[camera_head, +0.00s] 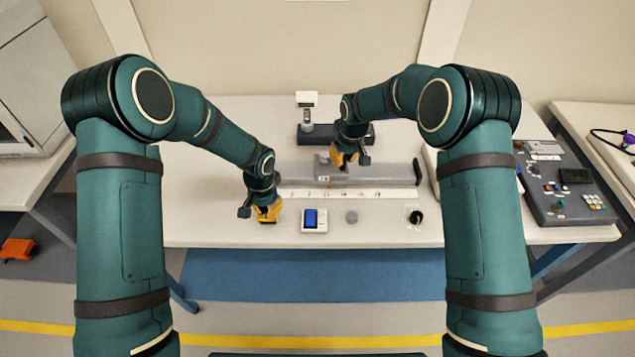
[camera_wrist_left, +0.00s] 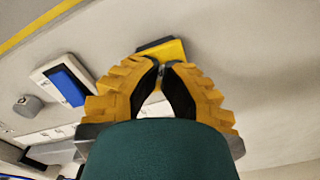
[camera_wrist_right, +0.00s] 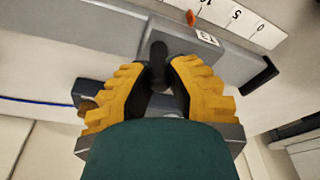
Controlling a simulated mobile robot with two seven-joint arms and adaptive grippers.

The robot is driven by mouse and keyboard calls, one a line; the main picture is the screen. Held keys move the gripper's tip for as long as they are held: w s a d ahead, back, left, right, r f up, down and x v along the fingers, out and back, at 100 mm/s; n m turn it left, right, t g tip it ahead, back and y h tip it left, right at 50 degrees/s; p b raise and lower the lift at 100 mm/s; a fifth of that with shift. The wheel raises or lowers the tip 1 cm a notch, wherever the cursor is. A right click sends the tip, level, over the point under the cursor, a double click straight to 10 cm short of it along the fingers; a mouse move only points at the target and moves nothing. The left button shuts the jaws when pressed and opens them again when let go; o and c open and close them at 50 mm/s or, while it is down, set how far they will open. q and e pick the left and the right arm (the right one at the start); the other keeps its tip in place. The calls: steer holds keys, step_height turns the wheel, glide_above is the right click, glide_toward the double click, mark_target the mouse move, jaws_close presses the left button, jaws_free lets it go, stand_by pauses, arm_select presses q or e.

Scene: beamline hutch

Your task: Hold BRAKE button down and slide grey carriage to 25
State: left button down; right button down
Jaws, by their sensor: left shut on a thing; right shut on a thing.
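The grey carriage (camera_wrist_right: 170,45) sits on the long grey rail (camera_wrist_right: 95,30). My right gripper (camera_wrist_right: 160,75) is shut on the carriage's dark upright knob (camera_wrist_right: 158,52); it also shows in the head view (camera_head: 343,160). An orange pointer (camera_wrist_right: 191,17) is just past the 10 on the white scale (camera_wrist_right: 235,15). My left gripper (camera_head: 268,210) is at the table's front left, over a yellow-and-dark box (camera_wrist_left: 165,48). In the left wrist view its fingertips (camera_wrist_left: 160,75) close on a small part there, apparently the BRAKE button. The fingers hide most of it, and no label is readable.
A white device with a blue screen (camera_head: 315,220) stands right of my left gripper. A grey round piece (camera_head: 351,216) and a black ring (camera_head: 415,216) lie farther right. A stand with a white head (camera_head: 306,100) is behind the rail. A control panel (camera_head: 565,185) is at the right.

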steer(key=shift+d, duration=6.85)
steer(key=c, duration=0.8)
jaws_free()
steer(key=shift+w, duration=0.1)
steer(key=shift+w+a+v, duration=0.15)
steer(key=shift+w+v, duration=0.1)
steer(key=shift+v, duration=1.05)
steer(key=shift+w+a+v, duration=0.2)
steer(key=shift+v, duration=1.1)
steer(key=shift+w+a+v, duration=0.15)
steer(key=shift+w+v, duration=0.1)
steer(key=shift+v, duration=1.05)
arm_select(q)
steer(key=shift+r, duration=0.1)
arm_select(e)
steer(key=shift+r, duration=0.15)
arm_select(q)
steer(key=shift+r, duration=3.4)
